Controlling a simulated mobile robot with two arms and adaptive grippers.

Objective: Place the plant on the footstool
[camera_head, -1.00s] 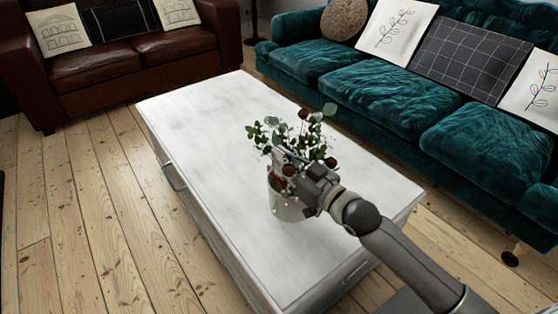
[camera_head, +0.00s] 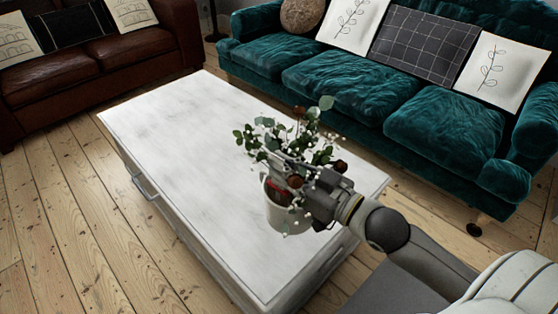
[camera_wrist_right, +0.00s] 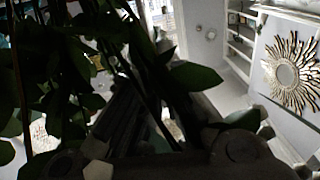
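The plant (camera_head: 285,205) is a white pot with a red patch, green leaves, dark red blooms and small white berries. My right gripper (camera_head: 300,185) reaches in from the right and is shut on it near the pot's rim. Leaves partly hide the fingertips. In the head view the plant shows against the near right part of the white coffee table; the gap below it is hard to judge. Dark leaves (camera_wrist_right: 60,80) fill the left of the right wrist view. No footstool can be made out. My left gripper is not in view.
The white coffee table (camera_head: 190,150) has a bare top. A teal sofa (camera_head: 350,90) with cushions stands behind it to the right, a brown leather sofa (camera_head: 100,75) at back left. Floorboards (camera_head: 60,220) are clear at left. A sunburst mirror (camera_wrist_right: 288,75) hangs on a wall.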

